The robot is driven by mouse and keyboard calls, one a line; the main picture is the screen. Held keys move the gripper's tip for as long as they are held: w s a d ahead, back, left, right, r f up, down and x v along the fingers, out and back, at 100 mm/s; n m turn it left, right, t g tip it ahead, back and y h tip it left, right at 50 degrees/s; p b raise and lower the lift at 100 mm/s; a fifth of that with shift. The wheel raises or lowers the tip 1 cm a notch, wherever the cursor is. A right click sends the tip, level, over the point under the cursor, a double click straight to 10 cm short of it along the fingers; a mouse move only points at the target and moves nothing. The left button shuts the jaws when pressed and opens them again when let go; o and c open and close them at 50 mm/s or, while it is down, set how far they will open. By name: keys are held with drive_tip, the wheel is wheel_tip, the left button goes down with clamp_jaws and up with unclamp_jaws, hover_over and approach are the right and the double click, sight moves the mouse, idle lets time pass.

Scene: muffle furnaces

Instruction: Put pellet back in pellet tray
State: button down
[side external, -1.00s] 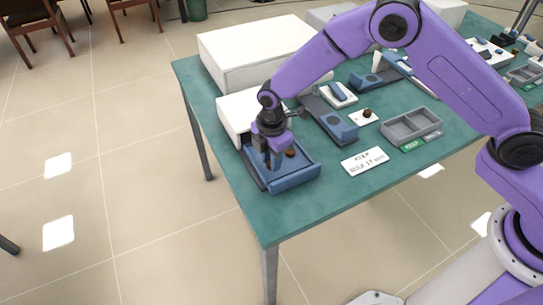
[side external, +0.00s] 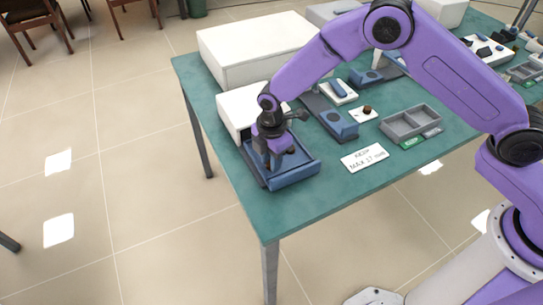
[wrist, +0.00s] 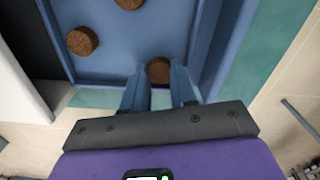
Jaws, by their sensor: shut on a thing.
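The blue tray (side external: 296,178) lies near the table's front left corner, and it fills the upper part of the wrist view (wrist: 112,68). My gripper (wrist: 158,82) points down into the tray and is shut on a brown round pellet (wrist: 158,69), near one tray wall. Two more brown pellets lie on the tray floor, one at the left (wrist: 82,41) and one at the top edge of the wrist view (wrist: 128,4). In the side view my gripper (side external: 281,162) hides the pellets in the tray.
A white box-shaped unit (side external: 238,108) stands right behind the tray. Another dark pellet (side external: 367,109) sits on a small white pad. A blue block (side external: 340,125), a white label card (side external: 364,157) and a grey two-compartment tray (side external: 410,122) lie to the right.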

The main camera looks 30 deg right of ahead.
drive_tip(key=shift+f, duration=0.1)
drive_tip(key=c, duration=0.8)
unclamp_jaws()
drive_tip(key=shift+s+f, duration=0.1)
drive_tip(key=shift+s, duration=0.05)
drive_tip(key=shift+c, duration=0.2)
drive_tip(key=shift+r, duration=0.45)
drive_tip(key=shift+c, duration=0.2)
drive_tip(key=shift+o, duration=1.2)
drive_tip(key=shift+r, duration=3.65)
